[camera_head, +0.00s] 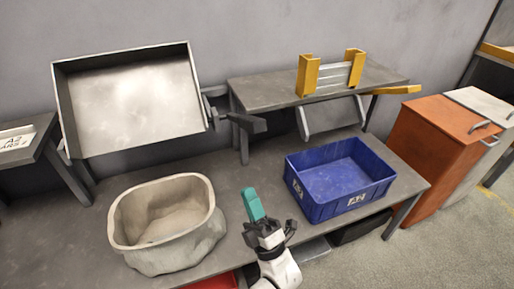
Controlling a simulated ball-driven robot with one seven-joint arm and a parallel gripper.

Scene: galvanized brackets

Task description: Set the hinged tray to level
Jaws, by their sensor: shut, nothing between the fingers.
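The hinged tray (130,100) is a grey metal tray with a raised rim at the back left. It is tilted steeply, its inside facing me, and it looks empty. A dark bracket or lever (238,118) sits at its right side. My gripper (251,195) is in the lower middle, with teal fingers pointing up and away from me. The fingers are together with nothing between them. It is apart from the tray, in front of it and to its right.
A beige sack-like bin (205,222) stands on the bench left of my gripper, below the tray. A blue crate (318,212) stands to the right. Behind it, a raised shelf (255,94) holds a yellow-ended rack (309,76). An orange cabinet (435,150) stands far right.

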